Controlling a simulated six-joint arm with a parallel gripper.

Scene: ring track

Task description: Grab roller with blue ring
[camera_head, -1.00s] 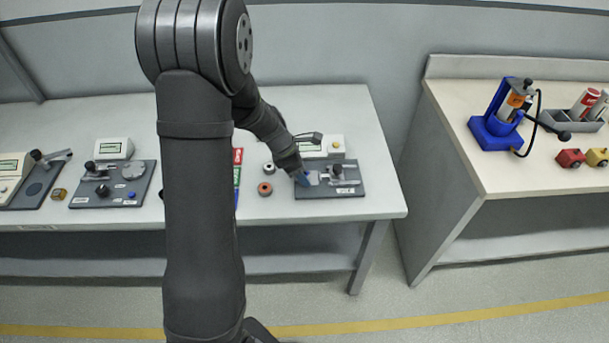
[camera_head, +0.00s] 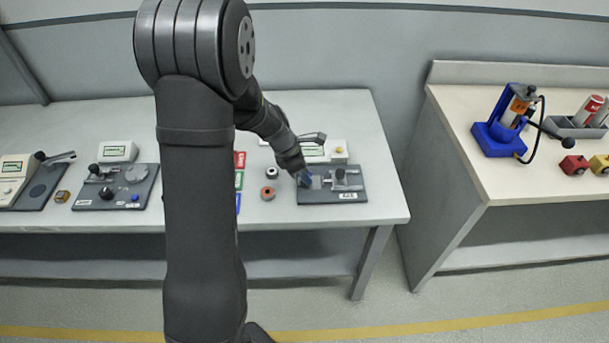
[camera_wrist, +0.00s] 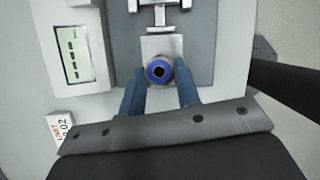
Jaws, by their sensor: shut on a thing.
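The roller with the blue ring (camera_wrist: 158,71) shows end-on in the wrist view, a blue ring around a dark centre. It is between the tips of my gripper (camera_wrist: 159,82), whose two blue fingers are shut on it from both sides. It is at a light metal block (camera_wrist: 162,45) on the grey fixture plate; whether it rests on the block I cannot tell. In the head view my gripper (camera_head: 306,181) is at the left part of the right-hand fixture plate (camera_head: 340,196), and the roller is hidden there.
A display box (camera_wrist: 75,50) stands left of the plate. Two rollers, one dark and white (camera_head: 271,172) and one reddish (camera_head: 267,193), stand left of my gripper. Coloured panels (camera_head: 239,182) lie further left. The right-hand table (camera_head: 500,170) holds a blue press (camera_head: 500,137).

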